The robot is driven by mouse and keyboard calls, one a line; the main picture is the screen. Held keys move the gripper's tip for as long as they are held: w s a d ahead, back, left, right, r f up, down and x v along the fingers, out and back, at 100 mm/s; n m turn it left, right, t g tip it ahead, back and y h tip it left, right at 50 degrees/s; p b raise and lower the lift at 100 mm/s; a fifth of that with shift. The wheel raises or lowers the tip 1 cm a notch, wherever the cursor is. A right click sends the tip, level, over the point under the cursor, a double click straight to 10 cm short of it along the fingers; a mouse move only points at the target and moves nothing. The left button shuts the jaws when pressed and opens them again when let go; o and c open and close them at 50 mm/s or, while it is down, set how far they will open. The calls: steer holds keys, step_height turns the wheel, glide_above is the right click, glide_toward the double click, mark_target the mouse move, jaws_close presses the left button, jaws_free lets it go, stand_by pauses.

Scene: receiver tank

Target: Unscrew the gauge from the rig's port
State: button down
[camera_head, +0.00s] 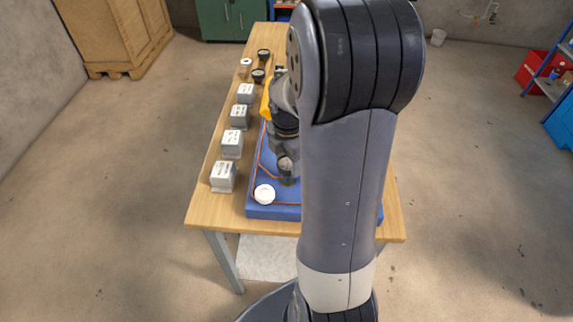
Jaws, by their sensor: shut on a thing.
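The rig is a blue base (274,212) on the workbench, with orange-brown lines along its top and a white round part (264,194) at its near left corner. My gripper (288,178) shows only in part, dark and small, low over the rig beside my large arm. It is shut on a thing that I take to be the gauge. The jaws' contact, the gauge's dial and the port cannot be made out. A yellow part (265,102) shows farther back beside my wrist.
Several grey boxes with white labelled tops (232,144) line the left of the wooden workbench (205,195). Two black round-faced items (263,55) and a small white-topped item (246,65) stand at the back left. The floor around is open.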

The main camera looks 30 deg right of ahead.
steer(key=c, duration=0.5)
jaws_free()
